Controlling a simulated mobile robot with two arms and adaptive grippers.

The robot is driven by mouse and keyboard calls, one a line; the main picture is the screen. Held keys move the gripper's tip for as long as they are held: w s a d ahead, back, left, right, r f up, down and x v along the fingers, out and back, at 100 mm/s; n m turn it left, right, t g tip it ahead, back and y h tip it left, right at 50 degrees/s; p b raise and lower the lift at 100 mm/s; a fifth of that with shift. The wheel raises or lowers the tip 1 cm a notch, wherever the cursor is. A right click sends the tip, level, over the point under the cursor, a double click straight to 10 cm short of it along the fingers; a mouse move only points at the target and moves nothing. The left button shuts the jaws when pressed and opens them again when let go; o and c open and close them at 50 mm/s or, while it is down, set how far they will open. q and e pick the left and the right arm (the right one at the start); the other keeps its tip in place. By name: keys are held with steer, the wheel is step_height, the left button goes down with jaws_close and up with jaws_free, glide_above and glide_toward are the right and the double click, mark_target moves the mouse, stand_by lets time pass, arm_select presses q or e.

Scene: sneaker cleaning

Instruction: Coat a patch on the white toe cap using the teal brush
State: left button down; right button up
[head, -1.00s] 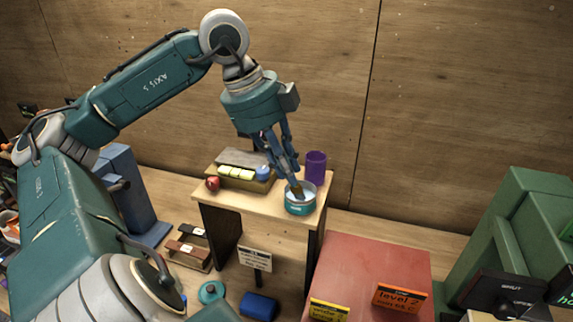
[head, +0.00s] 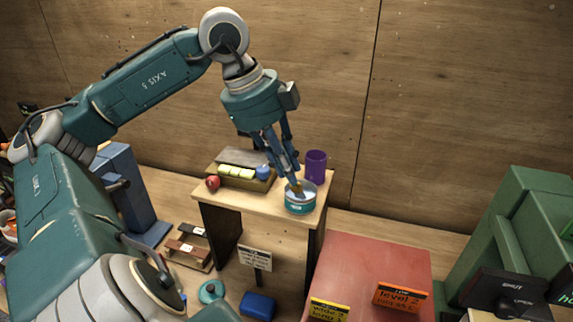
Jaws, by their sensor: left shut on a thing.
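My left gripper (head: 291,172) points down over the back table, shut on a small brown-and-dark thing that looks like a brush (head: 297,189). Most of it is hidden by the fingers and the tin, and I cannot tell its colour for sure. Its lower end is inside the open teal tin (head: 300,209), which holds something pale. I cannot make out a sneaker or a white toe cap in this view. My right gripper is not in view.
A red surface (head: 375,265) with signs stands in front right. A blue block (head: 258,305) lies below.

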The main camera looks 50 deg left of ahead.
arm_select(q)
steer(key=shift+r+p, duration=0.85)
steer(key=shift+p, duration=0.05)
step_height(320, 180, up, 5)
steer(key=p, duration=0.4)
steer(key=shift+r+p, duration=0.15)
steer(key=shift+p, duration=0.2)
